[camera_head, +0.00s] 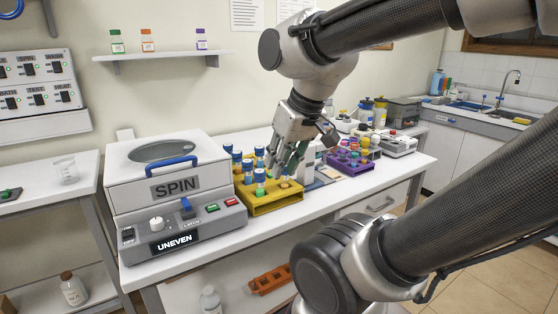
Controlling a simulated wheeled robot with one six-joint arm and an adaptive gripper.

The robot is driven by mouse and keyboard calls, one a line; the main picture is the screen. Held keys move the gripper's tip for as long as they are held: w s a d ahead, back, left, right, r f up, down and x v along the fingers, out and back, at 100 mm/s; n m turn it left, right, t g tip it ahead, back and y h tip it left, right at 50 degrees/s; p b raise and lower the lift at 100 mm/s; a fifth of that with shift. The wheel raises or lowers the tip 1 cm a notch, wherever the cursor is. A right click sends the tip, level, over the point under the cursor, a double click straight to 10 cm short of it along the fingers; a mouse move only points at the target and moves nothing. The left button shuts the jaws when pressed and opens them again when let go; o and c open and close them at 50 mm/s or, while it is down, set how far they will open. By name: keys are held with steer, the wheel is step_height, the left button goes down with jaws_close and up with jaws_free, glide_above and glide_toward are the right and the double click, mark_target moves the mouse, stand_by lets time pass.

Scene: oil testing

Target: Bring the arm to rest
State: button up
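My gripper (286,160) hangs from my arm over the right part of a yellow rack (272,207) on the white table. Its fingers point down and left, close to the rack. Several blue-capped tubes (260,183) stand in the left part of the rack. The fingertips overlap the rack in the picture, and I cannot tell whether they are apart or hold something.
A purple rack (350,160) with capped vials stands to the right. A shelf (165,56) with small bottles hangs behind. An orange rack (270,279) sits below the table.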

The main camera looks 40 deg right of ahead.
steer(key=shift+s, duration=0.1)
steer(key=s+d, duration=0.1)
steer(key=s, duration=0.1)
steer(key=shift+s+d+g+h, duration=0.3)
steer(key=shift+d, duration=0.05)
stand_by(0.3)
